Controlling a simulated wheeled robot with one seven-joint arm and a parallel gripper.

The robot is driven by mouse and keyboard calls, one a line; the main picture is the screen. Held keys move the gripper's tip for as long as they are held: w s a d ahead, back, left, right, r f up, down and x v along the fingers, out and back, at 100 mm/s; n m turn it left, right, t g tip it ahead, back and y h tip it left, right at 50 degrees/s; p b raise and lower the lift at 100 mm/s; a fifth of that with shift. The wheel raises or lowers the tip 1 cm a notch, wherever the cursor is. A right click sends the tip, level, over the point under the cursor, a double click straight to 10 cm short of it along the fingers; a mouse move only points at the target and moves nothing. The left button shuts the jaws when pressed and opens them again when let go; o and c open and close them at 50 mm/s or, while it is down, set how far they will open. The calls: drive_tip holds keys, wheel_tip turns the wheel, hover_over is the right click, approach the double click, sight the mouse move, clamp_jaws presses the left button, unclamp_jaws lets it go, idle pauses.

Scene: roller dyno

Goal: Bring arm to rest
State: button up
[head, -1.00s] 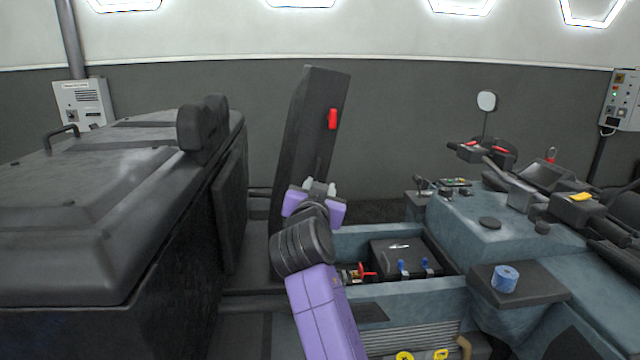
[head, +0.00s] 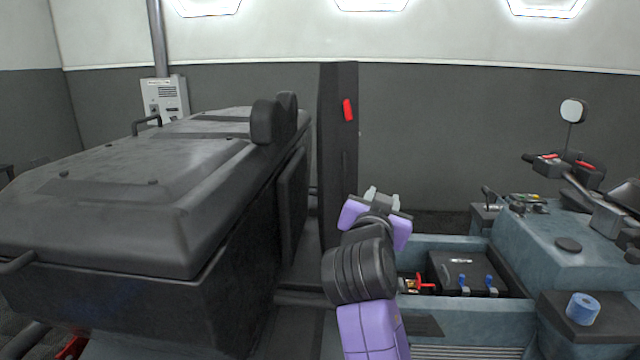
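My gripper (head: 382,196) is at the end of my purple and black arm, in the middle of the head view. It points away from the camera, in front of the upright dark panel (head: 338,160) with a red handle (head: 348,110). I see no object held in it. Its fingertips are small and grey, and the gap between them is too unclear to judge. My forearm hides part of the open compartment's left end.
A large dark vehicle body (head: 130,200) fills the left. To the right is an open blue-grey compartment (head: 510,318) with a black battery box (head: 468,270). A round mirror (head: 573,110) stands at the right.

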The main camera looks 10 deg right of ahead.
drive_tip(key=s+a+r+n+t+y, duration=0.2)
drive_tip(key=a+r+n+t+y, duration=0.1)
drive_tip(key=a+n+t+y, duration=0.15)
drive_tip(key=s+a+f+n+y, duration=0.2)
drive_tip(key=s+f+n+y, duration=0.35)
drive_tip(key=s+f, duration=1.05)
drive_tip(key=s+d+f+g, duration=0.1)
drive_tip(key=s+f, duration=0.3)
drive_tip(key=s, duration=0.8)
drive_tip(key=s+d+f+m+g+h, duration=0.1)
drive_tip(key=s+f, duration=0.4)
drive_tip(key=s, duration=0.7)
drive_tip(key=s+d+f+g, duration=0.2)
drive_tip(key=s+f+g, duration=0.1)
drive_tip(key=s, duration=0.8)
drive_tip(key=shift+s+f+m+h, duration=0.4)
drive_tip(key=shift+f, duration=0.45)
drive_tip(key=shift+r, duration=0.1)
